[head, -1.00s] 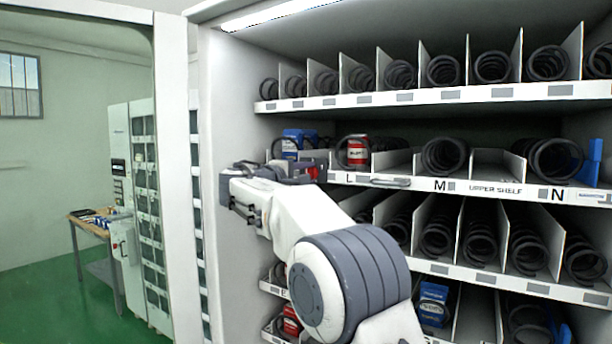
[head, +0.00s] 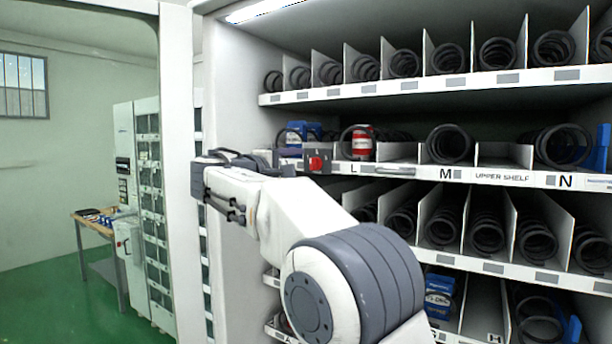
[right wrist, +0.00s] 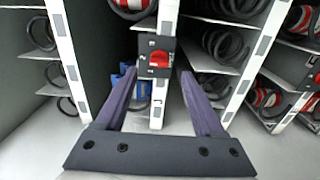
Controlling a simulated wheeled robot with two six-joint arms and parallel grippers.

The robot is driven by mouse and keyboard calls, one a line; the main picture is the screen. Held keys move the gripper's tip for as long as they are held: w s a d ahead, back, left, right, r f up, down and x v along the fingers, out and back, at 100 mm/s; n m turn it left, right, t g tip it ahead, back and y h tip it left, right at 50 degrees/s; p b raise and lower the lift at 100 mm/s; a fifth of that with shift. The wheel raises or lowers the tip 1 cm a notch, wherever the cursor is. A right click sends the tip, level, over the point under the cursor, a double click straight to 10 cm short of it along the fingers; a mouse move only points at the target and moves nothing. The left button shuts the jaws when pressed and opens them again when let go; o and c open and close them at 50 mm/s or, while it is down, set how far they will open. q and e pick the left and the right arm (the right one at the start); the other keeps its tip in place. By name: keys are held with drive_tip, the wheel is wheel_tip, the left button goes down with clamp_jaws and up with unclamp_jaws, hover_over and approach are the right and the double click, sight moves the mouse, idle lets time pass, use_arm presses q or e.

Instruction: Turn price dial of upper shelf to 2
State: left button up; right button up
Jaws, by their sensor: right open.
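The price dial (head: 317,162) is a red knob on a dark square plate at the left end of the upper shelf (head: 500,178). In the right wrist view the dial (right wrist: 156,57) shows small marks on its plate, too small to read surely, so its setting is unclear. My right gripper (head: 284,160) is just left of the dial in the head view. In the right wrist view its two purple fingers (right wrist: 158,74) are open, one on each side of the dial plate, with nothing gripped. My left gripper is not in view.
A red can (head: 362,144) and a blue box (head: 304,132) stand in coils just behind the shelf's front edge near the dial. Other shelves with dark coils lie above and below.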

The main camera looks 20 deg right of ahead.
drive_tip(key=b+v, duration=0.1)
drive_tip(key=v, duration=0.3)
drive_tip(key=s+a+f+n+g+y, duration=0.1)
drive_tip(key=s+a+f+y, duration=0.2)
drive_tip(key=f, duration=0.4)
drive_tip(key=s+a+f+n+g+y, duration=0.1)
drive_tip(key=s+a+f+n+y, duration=0.15)
drive_tip(key=f, duration=0.55)
drive_tip(key=s+a+f+m+g+y, duration=0.1)
drive_tip(key=s+a+f+g+y, duration=0.1)
drive_tip(key=s+f, duration=0.7)
drive_tip(key=s+a+f+m+g+y, duration=0.1)
drive_tip(key=s+a+f+g+y, duration=0.2)
drive_tip(key=s+f, duration=0.5)
drive_tip(key=s+a+f+m+g+y, duration=0.1)
drive_tip(key=s+f+g+y, duration=0.3)
drive_tip(key=s+f, duration=0.5)
drive_tip(key=s+a, duration=0.1)
drive_tip(key=s, duration=0.7)
drive_tip(key=shift+a+f+m+y, duration=0.25)
drive_tip(key=shift+f+m+y, duration=0.05)
drive_tip(key=shift+m+y, duration=0.05)
